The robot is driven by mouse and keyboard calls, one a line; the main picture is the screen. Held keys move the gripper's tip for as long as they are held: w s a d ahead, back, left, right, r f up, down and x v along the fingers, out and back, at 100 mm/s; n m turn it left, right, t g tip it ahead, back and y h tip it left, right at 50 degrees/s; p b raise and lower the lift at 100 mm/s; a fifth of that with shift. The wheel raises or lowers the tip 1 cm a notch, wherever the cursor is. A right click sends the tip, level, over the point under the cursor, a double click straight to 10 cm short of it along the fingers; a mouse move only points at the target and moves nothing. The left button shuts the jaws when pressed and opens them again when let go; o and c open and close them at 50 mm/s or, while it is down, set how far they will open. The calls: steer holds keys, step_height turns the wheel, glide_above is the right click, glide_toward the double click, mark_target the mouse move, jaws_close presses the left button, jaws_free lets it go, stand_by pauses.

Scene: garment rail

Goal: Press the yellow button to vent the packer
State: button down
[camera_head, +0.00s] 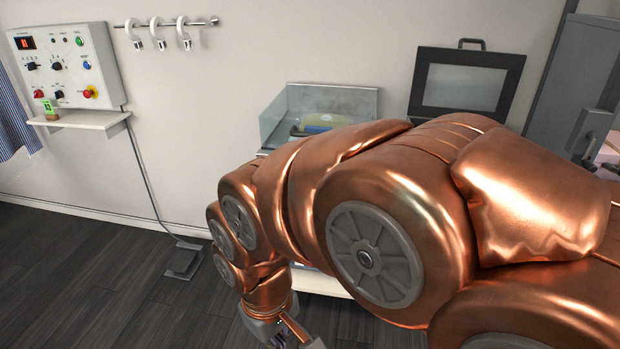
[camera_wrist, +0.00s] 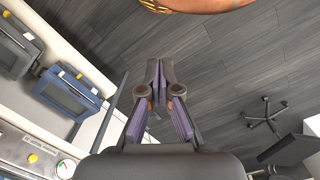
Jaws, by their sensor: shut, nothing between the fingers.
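My gripper (camera_wrist: 158,72) is shut and empty, its fingertips together above the dark floor in the wrist view. In the head view it is partly cut off at the bottom edge (camera_head: 290,334). In the wrist view, a round yellow button (camera_wrist: 33,158) sits on a pale panel at the lower left, beside a dial gauge (camera_wrist: 65,168). I cannot tell for sure which unit is the packer. My arm hides much of the head view's middle.
A wall control panel (camera_head: 62,66) with coloured buttons hangs at the left above a small shelf (camera_head: 85,119). A hook rail (camera_head: 165,22) is beside it. A clear-sided box (camera_head: 335,100) and a black-framed lid (camera_head: 465,85) stand behind my arm. A pedal (camera_head: 184,262) lies on the floor.

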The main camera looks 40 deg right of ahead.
steer(key=w+d+f+n+t+h+b, duration=0.1)
steer(key=w+d+f+t+b, duration=0.3)
steer(key=w+d, duration=0.75)
steer(key=w+d+f+n+t+h+b, duration=0.3)
steer(key=w+d, duration=0.5)
steer(key=w, duration=0.6)
steer(key=w+d+n+t+y+b, duration=0.1)
steer(key=w+d+n+t+b, duration=0.1)
steer(key=d, duration=0.7)
steer(key=w+d+n+t+b, duration=0.1)
steer(key=w+d+t+b, duration=0.3)
steer(key=d+t+b, duration=0.3)
steer(key=shift+d+f+n+t+y, duration=0.3)
steer(key=shift+d+n+t+y, duration=0.1)
steer(key=shift+d+t, duration=0.6)
steer(key=shift+d, duration=0.1)
steer(key=w+d+p, duration=0.5)
steer(key=d+p, duration=0.1)
steer(key=d, duration=0.1)
steer(key=shift+p, duration=0.35)
